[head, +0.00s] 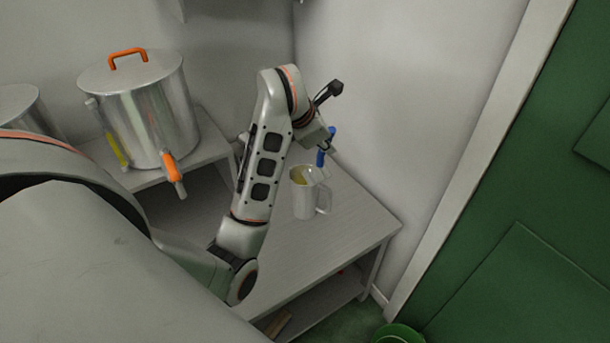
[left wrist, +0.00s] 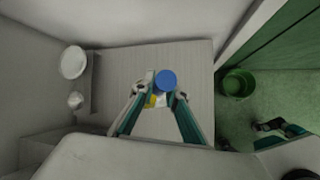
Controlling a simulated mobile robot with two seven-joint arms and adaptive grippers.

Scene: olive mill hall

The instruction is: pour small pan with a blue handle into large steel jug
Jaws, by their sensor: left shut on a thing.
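The large steel jug (head: 304,202) stands upright on the low table, its handle to the right. Something yellow shows at its mouth. My left gripper (head: 326,143) is above the jug's right rim, shut on the blue handle (head: 320,158) of the small pan. The pan's body is small and mostly hidden at the jug's mouth; I cannot tell its tilt or whether it touches the rim. In the left wrist view the blue handle end (left wrist: 166,80) shows between the fingertips, with yellow just below. Part of my right gripper (left wrist: 279,126) seems to show at the lower right there.
A big lidded steel pot (head: 148,108) with orange handles stands on a stand at the left. The table (head: 345,235) is bare around the jug. A wall and a green door (head: 520,200) close off the right. A green bucket (head: 398,334) is on the floor.

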